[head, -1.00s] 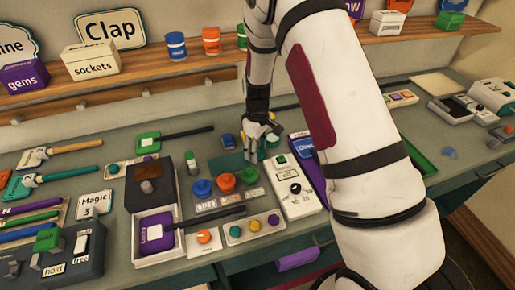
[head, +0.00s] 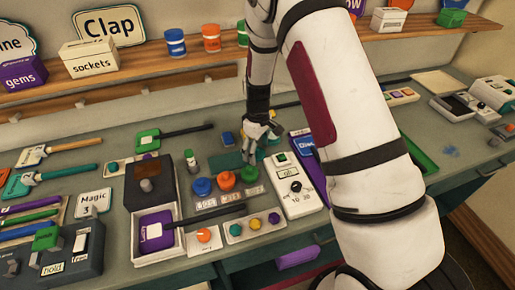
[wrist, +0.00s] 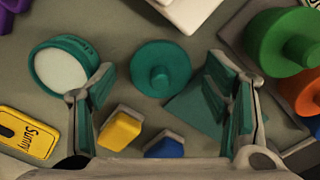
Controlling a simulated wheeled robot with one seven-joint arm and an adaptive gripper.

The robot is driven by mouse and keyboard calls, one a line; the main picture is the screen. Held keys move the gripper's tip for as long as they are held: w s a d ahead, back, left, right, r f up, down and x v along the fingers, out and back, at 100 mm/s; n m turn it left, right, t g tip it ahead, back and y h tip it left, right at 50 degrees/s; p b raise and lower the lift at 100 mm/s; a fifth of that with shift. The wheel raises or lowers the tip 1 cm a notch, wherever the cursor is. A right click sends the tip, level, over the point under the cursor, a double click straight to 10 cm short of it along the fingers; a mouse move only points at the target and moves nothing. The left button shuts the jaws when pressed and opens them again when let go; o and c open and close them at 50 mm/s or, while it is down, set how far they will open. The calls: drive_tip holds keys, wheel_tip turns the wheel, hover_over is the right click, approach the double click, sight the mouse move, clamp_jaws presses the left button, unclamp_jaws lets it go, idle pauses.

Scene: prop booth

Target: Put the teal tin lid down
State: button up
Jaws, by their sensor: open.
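My gripper (wrist: 158,82) is open, with one finger on each side of the lid and a visible gap to both. A round teal tin (wrist: 63,70) with a pale top stands left of the lid, apart from it. In the head view my gripper (head: 258,140) is low over the counter, and its fingers largely hide the lid.
A yellow block (wrist: 120,128) and a blue block (wrist: 165,147) sit close below the lid. A yellow "Sunny" tag (wrist: 27,132) lies left. Green (wrist: 285,42) and orange (wrist: 302,92) knobs stand close on the right. A white dial box (head: 297,190) stands right of my gripper.

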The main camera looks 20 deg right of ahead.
drive_tip(key=shift+r, duration=0.1)
drive_tip(key=s+r+m+t+b, duration=0.1)
drive_tip(key=s+r, duration=0.2)
drive_tip(key=r, duration=0.8)
drive_tip(key=s+r+m+b, duration=0.1)
drive_tip(key=s+r, duration=0.1)
drive_tip(key=r, duration=1)
drive_tip(key=s+r+m+t, duration=0.2)
drive_tip(key=s+r, duration=0.3)
drive_tip(key=s, duration=0.6)
drive_tip(key=s+r+m+t, duration=0.2)
drive_tip(key=s+r, duration=0.3)
drive_tip(key=s, duration=0.7)
drive_tip(key=shift+r+m, duration=0.35)
drive_tip(key=shift+m, duration=0.55)
drive_tip(key=shift+a, duration=0.15)
